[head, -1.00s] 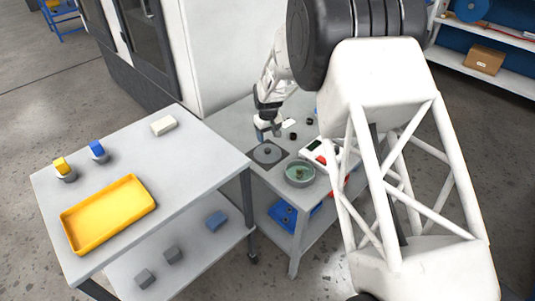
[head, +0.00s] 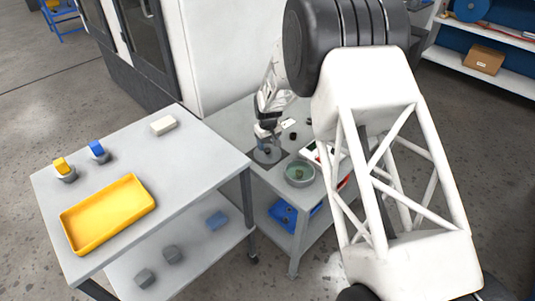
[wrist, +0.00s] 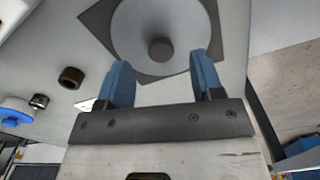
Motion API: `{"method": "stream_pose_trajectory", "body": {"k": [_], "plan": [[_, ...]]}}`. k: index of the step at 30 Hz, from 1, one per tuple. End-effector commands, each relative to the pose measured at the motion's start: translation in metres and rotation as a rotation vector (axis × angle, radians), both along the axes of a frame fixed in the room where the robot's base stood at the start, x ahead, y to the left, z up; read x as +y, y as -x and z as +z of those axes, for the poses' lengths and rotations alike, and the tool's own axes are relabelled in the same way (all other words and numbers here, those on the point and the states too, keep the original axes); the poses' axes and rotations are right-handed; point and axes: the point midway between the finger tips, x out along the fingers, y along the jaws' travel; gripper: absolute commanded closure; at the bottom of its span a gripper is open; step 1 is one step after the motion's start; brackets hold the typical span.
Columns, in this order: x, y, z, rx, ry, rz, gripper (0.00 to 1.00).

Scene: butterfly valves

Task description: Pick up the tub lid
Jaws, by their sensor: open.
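The tub lid is a round grey disc with a dark knob in its middle. It lies on a dark square mat (wrist: 100,18) and shows in the head view (head: 269,157) and at the top of the wrist view (wrist: 187,28). My gripper (wrist: 160,58) has two blue fingers, open, with the knob showing between their tips. In the head view my gripper (head: 266,141) is just over the lid and hides part of it. I cannot tell whether the fingers touch it. The round greenish tub (head: 300,174) stands beside the mat, to the right.
A dark ring-like part (wrist: 71,77) and a blue-topped part (wrist: 16,111) are left of my gripper in the wrist view. A nearer table holds a yellow tray (head: 108,213), a white block (head: 164,125) and two small knobbed parts. My arm hides the bench's right side.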

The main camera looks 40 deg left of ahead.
Motion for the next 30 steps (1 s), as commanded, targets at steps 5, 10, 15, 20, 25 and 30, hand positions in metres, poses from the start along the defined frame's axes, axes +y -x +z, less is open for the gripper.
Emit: {"method": "stream_pose_trajectory", "body": {"k": [5, 10, 15, 20, 25, 30], "plan": [[0.0, 0.001, -0.022, 0.0, 0.0, 0.0, 0.39], [0.0, 0.001, -0.034, 0.0, 0.001, 0.0, 0.39], [0.0, 0.0, -0.035, 0.0, 0.0, 0.0, 0.39], [0.0, 0.0, -0.035, 0.0, 0.0, 0.0, 0.39], [0.0, 0.0, -0.035, 0.0, 0.0, 0.0, 0.39], [0.0, 0.0, -0.035, 0.0, 0.0, 0.0, 0.52]]}}
